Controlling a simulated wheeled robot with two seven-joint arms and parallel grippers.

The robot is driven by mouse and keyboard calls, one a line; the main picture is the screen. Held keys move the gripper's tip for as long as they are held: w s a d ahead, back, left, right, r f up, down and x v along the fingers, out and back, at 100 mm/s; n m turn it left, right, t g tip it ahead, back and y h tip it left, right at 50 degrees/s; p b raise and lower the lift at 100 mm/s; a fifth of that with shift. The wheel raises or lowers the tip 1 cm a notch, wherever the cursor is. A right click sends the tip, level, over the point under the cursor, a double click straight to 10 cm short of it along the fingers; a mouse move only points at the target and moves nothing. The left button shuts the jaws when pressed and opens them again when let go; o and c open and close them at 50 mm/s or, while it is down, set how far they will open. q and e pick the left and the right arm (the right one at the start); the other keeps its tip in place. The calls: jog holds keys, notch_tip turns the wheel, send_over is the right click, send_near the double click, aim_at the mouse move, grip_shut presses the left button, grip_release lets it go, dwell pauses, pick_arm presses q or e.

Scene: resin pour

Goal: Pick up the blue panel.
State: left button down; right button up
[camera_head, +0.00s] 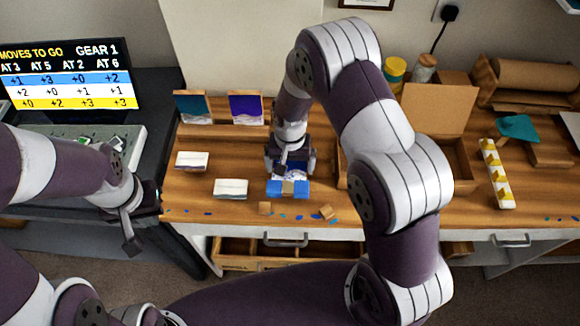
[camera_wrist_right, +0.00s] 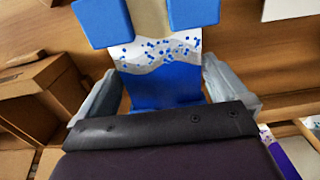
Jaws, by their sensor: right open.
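The blue panel (camera_head: 291,178) is on the wooden workbench near its front, under my right gripper. In the right wrist view the panel (camera_wrist_right: 165,88) is blue at one end, with a white band and blue specks. Its other end meets a beige piece between two blue blocks (camera_wrist_right: 103,22). My right gripper (camera_head: 291,164) is open, with one finger on each side of the panel; both fingers show in the wrist view (camera_wrist_right: 164,75). Whether they touch it is hard to tell. My left gripper (camera_head: 132,232) hangs off the bench's left end, away from the panel; its jaw opening is unclear.
A teal panel (camera_head: 193,107) and a purple panel (camera_head: 246,108) stand at the back. Two white-topped blocks (camera_head: 192,161) (camera_head: 231,189) lie left of the gripper. Small wooden cubes (camera_head: 326,212) and blue chips lie at the front edge.

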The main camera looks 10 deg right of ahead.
jog(key=c, duration=0.7)
